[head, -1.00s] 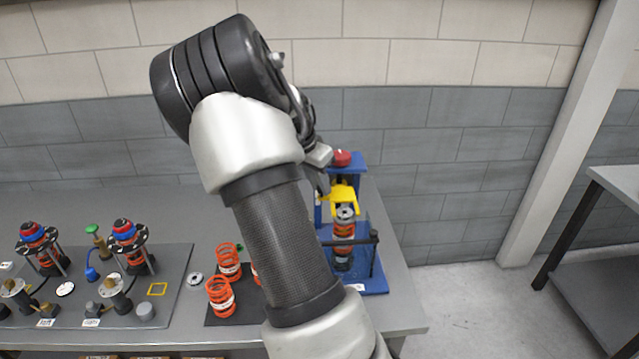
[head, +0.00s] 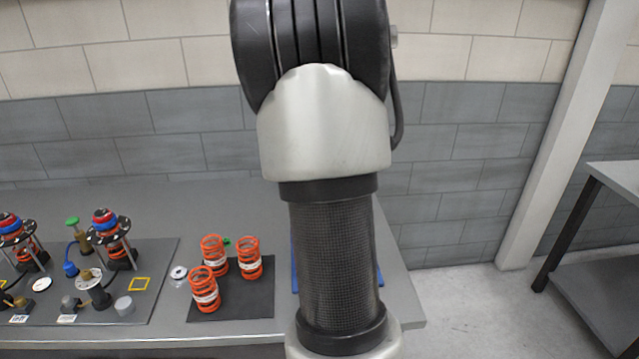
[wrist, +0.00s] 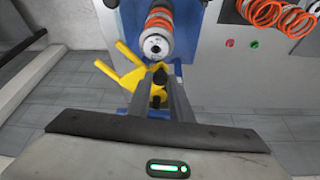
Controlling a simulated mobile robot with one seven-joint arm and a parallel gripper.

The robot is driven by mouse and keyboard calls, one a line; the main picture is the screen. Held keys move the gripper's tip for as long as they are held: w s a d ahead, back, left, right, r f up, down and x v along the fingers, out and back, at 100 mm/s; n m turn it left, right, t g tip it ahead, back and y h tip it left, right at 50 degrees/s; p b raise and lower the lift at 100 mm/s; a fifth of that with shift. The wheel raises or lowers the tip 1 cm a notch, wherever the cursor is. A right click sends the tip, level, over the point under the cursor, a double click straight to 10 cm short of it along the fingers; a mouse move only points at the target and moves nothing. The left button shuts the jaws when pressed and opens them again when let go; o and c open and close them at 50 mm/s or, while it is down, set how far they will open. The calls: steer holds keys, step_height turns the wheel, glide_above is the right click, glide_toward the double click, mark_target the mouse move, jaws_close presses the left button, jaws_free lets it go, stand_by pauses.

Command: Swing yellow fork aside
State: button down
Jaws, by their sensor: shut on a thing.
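The yellow fork (wrist: 132,78) shows in the wrist view, its two prongs pointing up and left. The fork lies beside the white-capped orange spring unit (wrist: 158,38), with the prongs left of and below the cap, not around it. My gripper (wrist: 160,78) is shut at the fork's dark knob end, its fingers close together there. The blue fixture (wrist: 140,100) shows behind and below the fork. In the head view, my arm hides the gripper, the fork and most of the fixture; only a blue sliver (head: 294,268) shows.
Several orange springs stand on a dark mat (head: 235,303) left of my arm. A grey board (head: 165,310) with assembled units lies further left. The bench (head: 400,300) ends at the right, with open floor beyond. Another table (head: 615,178) stands far right.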

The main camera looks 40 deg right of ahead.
steer(key=shift+s+d+f+n+y+b, duration=0.2)
steer(key=shift+s+d+n+y+b, duration=0.1)
steer(key=shift+s+d+n+b, duration=0.5)
steer(key=d+n, duration=0.1)
steer(key=d+n+y+b, duration=0.1)
steer(key=n, duration=0.1)
steer(key=shift+s+r+t, duration=0.1)
steer(key=shift+s+t, duration=0.1)
steer(key=shift+t, duration=0.2)
steer(key=shift+s+d+r+n+y+p, duration=0.15)
steer(key=shift+d+n+y, duration=0.35)
steer(key=shift+d+n, duration=0.6)
steer(key=shift+d+f+n+y+p, duration=0.15)
steer(key=shift+d+n+y, duration=0.45)
steer(key=shift+n, duration=0.8)
steer(key=shift+d+r, duration=0.1)
steer(key=c, duration=1.6)
jaws_free()
steer(key=p+v, duration=0.1)
steer(key=v, duration=1.6)
steer(key=shift+s+r+p, duration=0.15)
steer(key=shift+s+p, duration=0.1)
steer(key=shift+p, duration=0.1)
